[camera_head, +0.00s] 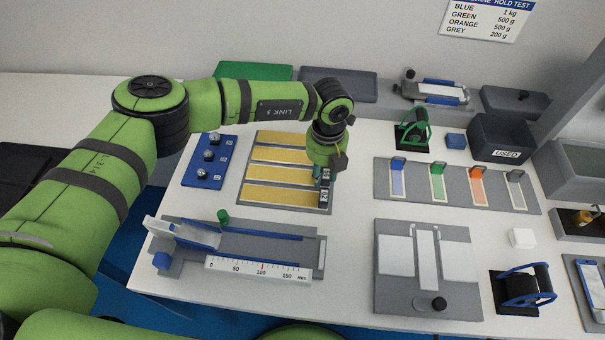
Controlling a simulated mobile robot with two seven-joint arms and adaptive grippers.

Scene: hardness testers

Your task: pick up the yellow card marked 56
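Several long yellow cards lie flat, one behind another, on a grey board (329,211) left of the table's middle. The front one (280,197), a second one (280,174), a third (280,154) and the rearmost (285,138) show. Dark labels are at the right ends of the front two; their numbers are too small to read, so I cannot tell which is marked 56. My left gripper (321,180) points down at the right ends of the cards, hiding some labels. Its fingers are too small and covered to judge. My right gripper is out of view.
A ruler fixture (258,270) lies in front, with a green knob (223,217). A rack with coloured strips (455,186) and a grey plate fixture (405,299) are to the right.

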